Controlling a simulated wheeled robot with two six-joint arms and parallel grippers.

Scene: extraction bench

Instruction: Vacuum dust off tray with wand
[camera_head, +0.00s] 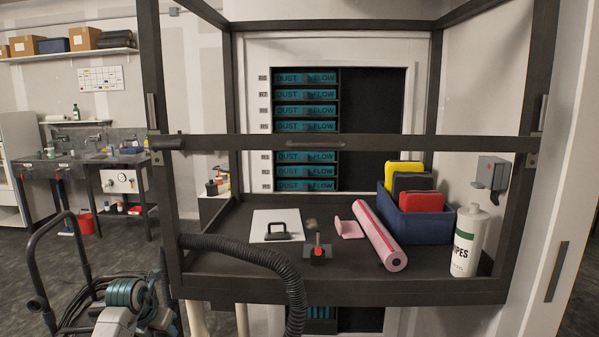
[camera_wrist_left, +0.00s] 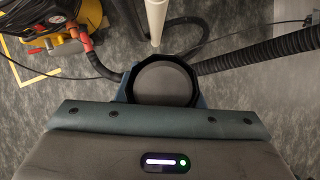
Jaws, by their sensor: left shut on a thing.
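My left gripper (camera_wrist_left: 162,100) has teal jaws closed around a dark round collar (camera_wrist_left: 163,82) in the left wrist view. A cream tube (camera_wrist_left: 156,18) shows just beyond the collar; whether they are joined, as a wand, I cannot tell. A black ribbed hose (camera_wrist_left: 255,53) runs off to the right. In the head view the hose (camera_head: 262,254) arches over the bench's front left edge and drops down. A white flat tray or board (camera_head: 288,216) lies on the dark bench top, with a black handled tool (camera_head: 278,231) on it. No dust can be made out on it. My right gripper is out of view.
A dark frame (camera_head: 360,143) crosses the bench front. Right of the board stand a small red-topped tool (camera_head: 318,250), a pink roll (camera_head: 379,237), a blue bin (camera_head: 425,223) and a wipes bottle (camera_head: 466,242). A black cart handle (camera_head: 35,265) stands at left.

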